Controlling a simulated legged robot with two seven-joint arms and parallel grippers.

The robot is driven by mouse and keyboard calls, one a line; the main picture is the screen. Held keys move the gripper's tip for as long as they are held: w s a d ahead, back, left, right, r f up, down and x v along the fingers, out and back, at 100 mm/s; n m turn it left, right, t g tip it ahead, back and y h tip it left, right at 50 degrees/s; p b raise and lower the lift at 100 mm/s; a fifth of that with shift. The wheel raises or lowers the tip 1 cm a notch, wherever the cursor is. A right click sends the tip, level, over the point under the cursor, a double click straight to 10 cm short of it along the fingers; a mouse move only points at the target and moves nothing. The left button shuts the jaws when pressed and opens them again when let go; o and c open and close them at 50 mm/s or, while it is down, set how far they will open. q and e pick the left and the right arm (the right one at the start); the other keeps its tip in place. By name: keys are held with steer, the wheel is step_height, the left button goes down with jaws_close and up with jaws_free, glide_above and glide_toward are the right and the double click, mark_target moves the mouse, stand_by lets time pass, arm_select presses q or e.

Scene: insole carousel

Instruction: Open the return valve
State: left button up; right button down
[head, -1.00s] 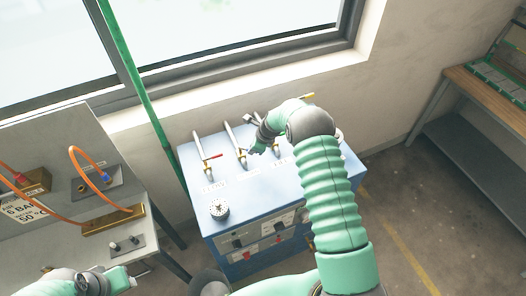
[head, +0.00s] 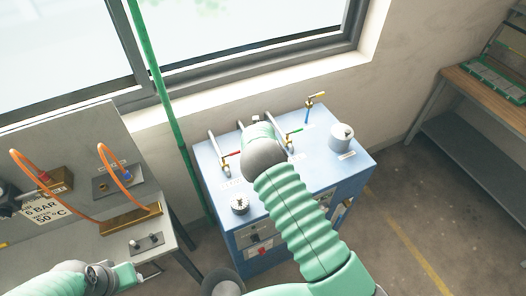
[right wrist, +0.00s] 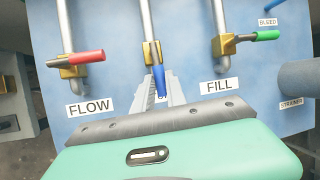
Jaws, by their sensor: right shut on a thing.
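The blue lever handle (right wrist: 159,80) sits on a brass valve (right wrist: 151,54) on the middle pipe. It points down toward my gripper, roughly in line with its pipe. The label beneath is mostly hidden, so I cannot read it. My right gripper (right wrist: 160,90) is shut on this handle, one finger on each side. In the head view my right wrist hides the gripper and this valve. My left gripper (head: 150,270) is open and empty at the lower left, away from the blue unit (head: 285,205).
The red lever (right wrist: 88,57) by the FLOW label and the green lever (right wrist: 264,36) by the FILL label lie crosswise to their pipes. A grey cylinder (head: 341,137) stands on the unit's right. A grey bench (head: 175,215) stands left.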

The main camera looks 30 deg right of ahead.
steer(key=shift+s+a+f+m, duration=0.1)
steer(key=shift+a+f+m, duration=0.2)
steer(key=shift+a, duration=0.1)
steer(key=shift+s+d, duration=0.1)
steer(key=shift+d, duration=0.05)
steer(key=c, duration=1.7)
jaws_free()
steer(key=o, duration=0.3)
steer(key=shift+w, duration=0.2)
steer(key=shift+o, duration=0.2)
steer(key=shift+r, duration=0.15)
